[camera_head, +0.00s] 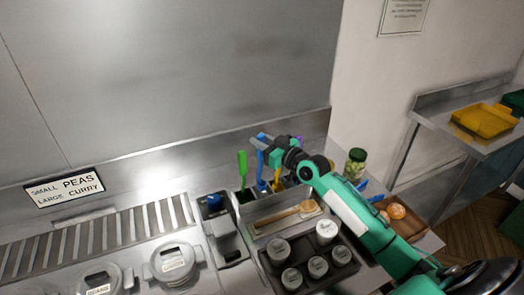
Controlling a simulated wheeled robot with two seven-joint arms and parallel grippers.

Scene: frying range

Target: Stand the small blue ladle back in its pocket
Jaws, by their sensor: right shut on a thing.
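My right gripper (268,144), teal and dark, reaches in from the right over the row of upright handles at the back of the counter. It is shut on the blue ladle (260,166), whose handle is upright at the fingertips. The ladle's lower end is hard to make out, and I cannot tell whether it is inside a pocket. The dark pocket holder (245,197) stands below, partly hidden by the handles and my arm. My left gripper is out of view.
Close by stand a green handle (242,164), a yellow handle (277,178) and a purple one (299,142). In front are a tray with a wooden-handled tool (290,214) and several lidded pots (278,249). A green-lidded jar (355,164) stands right of my arm.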

